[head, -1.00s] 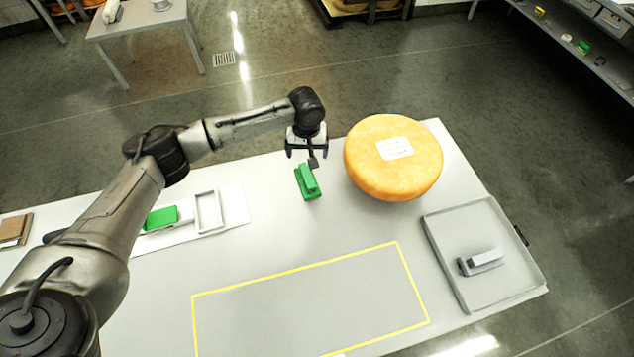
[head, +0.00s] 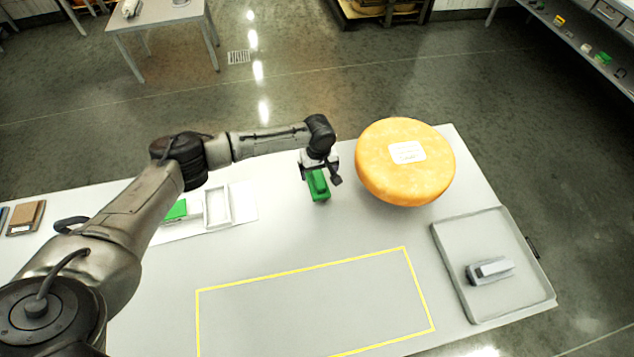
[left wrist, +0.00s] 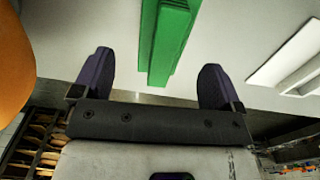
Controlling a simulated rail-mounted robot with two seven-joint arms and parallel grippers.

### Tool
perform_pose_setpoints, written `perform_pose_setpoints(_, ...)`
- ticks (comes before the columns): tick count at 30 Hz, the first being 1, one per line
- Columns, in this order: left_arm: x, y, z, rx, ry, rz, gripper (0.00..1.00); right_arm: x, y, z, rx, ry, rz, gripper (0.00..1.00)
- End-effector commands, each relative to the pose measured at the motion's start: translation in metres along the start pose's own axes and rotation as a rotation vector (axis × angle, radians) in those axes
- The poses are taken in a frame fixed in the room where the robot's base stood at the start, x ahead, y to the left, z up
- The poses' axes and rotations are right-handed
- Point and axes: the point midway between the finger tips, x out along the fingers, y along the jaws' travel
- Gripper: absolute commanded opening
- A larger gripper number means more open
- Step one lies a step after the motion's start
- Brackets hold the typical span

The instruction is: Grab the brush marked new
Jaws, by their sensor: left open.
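A green brush (head: 319,186) lies on the table left of the cheese wheel; it also shows in the left wrist view (left wrist: 168,40). My left gripper (head: 320,176) is open just over the brush. In the left wrist view the brush lies ahead of and between the two spread fingers (left wrist: 156,80), apart from both. Another green block-like thing (head: 176,210) lies at the left on a white board, partly behind my left arm. A grey brush-like thing (head: 490,270) lies in the grey tray. I cannot read a mark on any of them. My right gripper is not in view.
A large orange cheese wheel (head: 405,162) with a white label stands close right of the gripper. A grey tray (head: 452,240) is at the right edge. A white frame (head: 217,207) lies left. The yellow-outlined area (head: 315,305) in front is empty.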

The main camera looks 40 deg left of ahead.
Motion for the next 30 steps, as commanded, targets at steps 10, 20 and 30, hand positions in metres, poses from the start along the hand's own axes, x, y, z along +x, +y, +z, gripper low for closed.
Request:
perform_pose_setpoints(10,0.033,-0.005,-0.001,-0.001,0.0,-0.003,0.92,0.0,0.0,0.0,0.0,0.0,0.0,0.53)
perform_pose_setpoints(20,0.054,-0.005,-0.001,0.0,0.0,-0.002,0.92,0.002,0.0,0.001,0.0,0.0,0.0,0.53)
perform_pose_setpoints(30,0.053,-0.005,-0.001,0.0,0.0,-0.001,0.75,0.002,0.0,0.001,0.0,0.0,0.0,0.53)
